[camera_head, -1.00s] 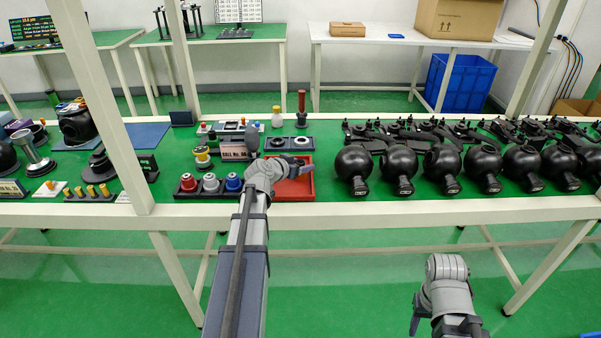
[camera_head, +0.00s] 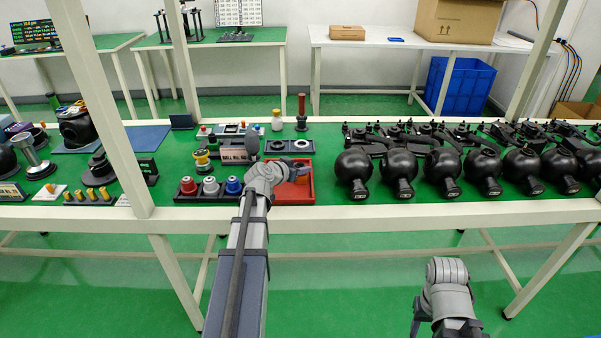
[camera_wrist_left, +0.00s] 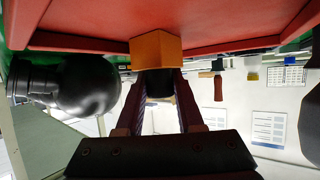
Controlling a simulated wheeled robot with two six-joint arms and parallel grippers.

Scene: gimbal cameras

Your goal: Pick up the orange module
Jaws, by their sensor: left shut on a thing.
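The orange module (camera_wrist_left: 157,47) shows in the left wrist view as a small orange block between my left gripper's two fingertips. It is against the red tray (camera_wrist_left: 225,22), and I cannot tell whether it rests on it or is slightly clear. In the head view the red tray (camera_head: 292,197) is on the green bench, and my left gripper (camera_head: 299,170) reaches over it, shut. The module cannot be made out there. My right gripper (camera_head: 414,326) is low at the bottom, in front of the bench, and its jaws are unclear.
Red, white and blue-topped parts in a dark holder (camera_head: 211,188) stand just left of the tray. A dark rack with rings (camera_head: 289,146) is behind the tray. A white frame post (camera_head: 112,110) rises at left.

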